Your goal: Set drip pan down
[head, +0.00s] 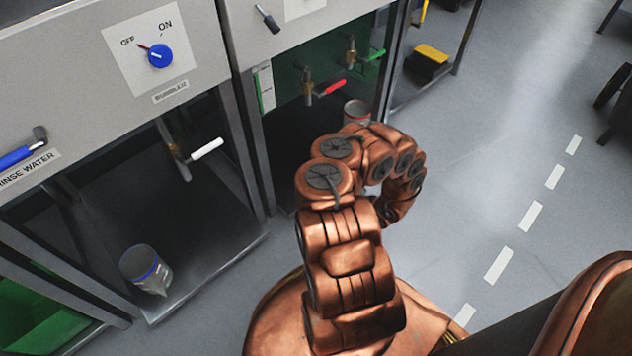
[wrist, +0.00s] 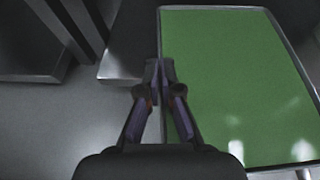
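A shallow rectangular pan with a thin pale rim (wrist: 215,8) and a flat green inside fills the right side of the wrist view; I take it to be the drip pan. My gripper (wrist: 160,68) is closed to a narrow gap at the pan's left rim, and the rim appears to run between the fingertips. White glints show on the green near the pan's lower edge. What lies under the pan is hidden. In the head view my copper arm hides the gripper, and I cannot make out the pan there.
Grey machines with open bays stand at left. A blue-rimmed cup (head: 146,268) sits at one bay's front edge; a red-rimmed cup (head: 356,113) is behind my arm. Valves with white (head: 207,149), red (head: 331,88) and green handles project there. Floor at right is open around the dashed line.

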